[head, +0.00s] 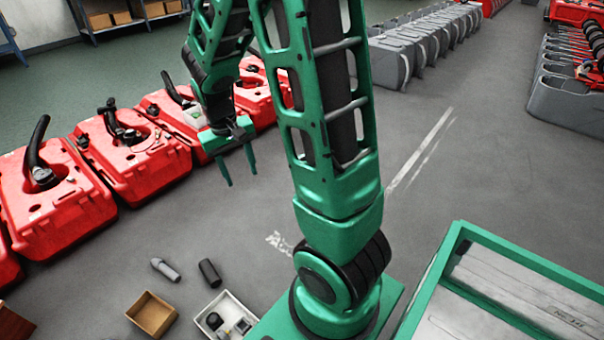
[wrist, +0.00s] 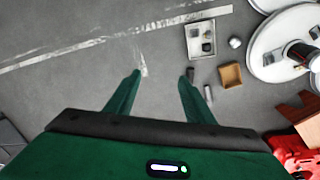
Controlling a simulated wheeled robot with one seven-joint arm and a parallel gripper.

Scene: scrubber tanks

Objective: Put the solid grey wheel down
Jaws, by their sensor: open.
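My gripper (head: 241,178) hangs open and empty above the floor, beside the row of red tanks, with its fingers pointing down. In the wrist view my gripper (wrist: 162,75) has its fingers apart, with only grey floor between them. I cannot make out a solid grey wheel for certain.
A white tray (head: 241,324) with small parts and an open cardboard box (head: 152,313) stand on the floor. A grey cylinder (head: 165,269) and a dark cylinder (head: 209,272) lie near them. Red tanks (head: 130,155) line the left. A green-framed bin (head: 530,262) is at right.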

